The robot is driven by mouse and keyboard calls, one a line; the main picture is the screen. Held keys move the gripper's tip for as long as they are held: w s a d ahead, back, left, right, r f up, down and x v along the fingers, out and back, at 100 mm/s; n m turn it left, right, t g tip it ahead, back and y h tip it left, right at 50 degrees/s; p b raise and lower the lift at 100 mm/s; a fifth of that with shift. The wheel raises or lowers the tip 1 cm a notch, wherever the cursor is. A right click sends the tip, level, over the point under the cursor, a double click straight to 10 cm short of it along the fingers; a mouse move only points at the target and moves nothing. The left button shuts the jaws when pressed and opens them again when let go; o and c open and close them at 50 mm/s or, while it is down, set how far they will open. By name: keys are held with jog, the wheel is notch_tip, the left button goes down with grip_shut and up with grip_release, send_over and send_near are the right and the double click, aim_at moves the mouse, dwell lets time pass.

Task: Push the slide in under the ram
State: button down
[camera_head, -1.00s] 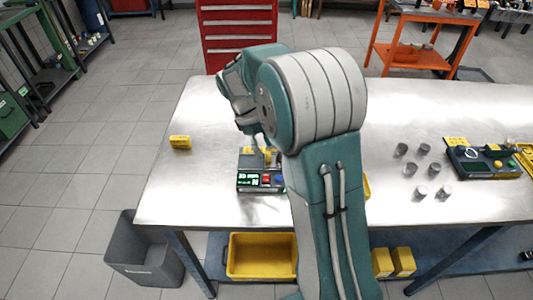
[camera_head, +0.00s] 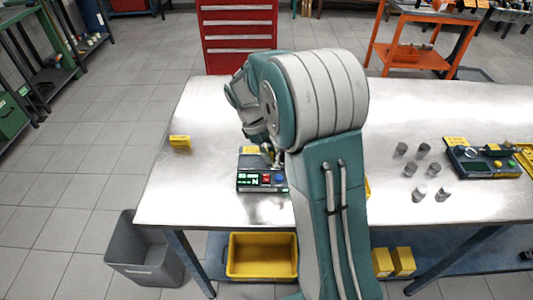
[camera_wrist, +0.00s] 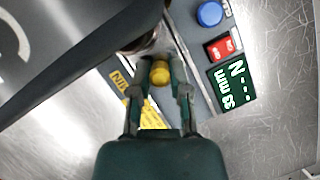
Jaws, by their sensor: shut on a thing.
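A small grey press-like device (camera_head: 248,187) stands near the front edge of the table. Its green display (camera_wrist: 232,85) reads 33 mm in the wrist view, beside a red button (camera_wrist: 221,47) and a blue button (camera_wrist: 209,14). My gripper (camera_wrist: 160,66) is over the device, its two fingers shut around a yellow knob (camera_wrist: 160,75), which seems to belong to the slide. A round metallic part (camera_wrist: 148,42) lies just beyond the fingertips, mostly hidden by a dark shape. I cannot make out the ram. In the head view my arm hides part of the device.
A yellow block (camera_head: 180,142) stands at the table's left. Several metal cylinders (camera_head: 423,149) and another instrument (camera_head: 480,163) are on the right. A yellow bin (camera_head: 262,256) sits below.

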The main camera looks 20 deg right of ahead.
jog(key=shift+s+d, duration=0.2)
jog(key=shift+d, duration=0.3)
jog(key=shift+s+d, duration=0.2)
jog(key=shift+d, duration=0.25)
jog(key=c, duration=0.9)
grip_release()
jog(key=o, duration=0.3)
jog(key=shift+d, duration=0.15)
jog(key=v, duration=1.2)
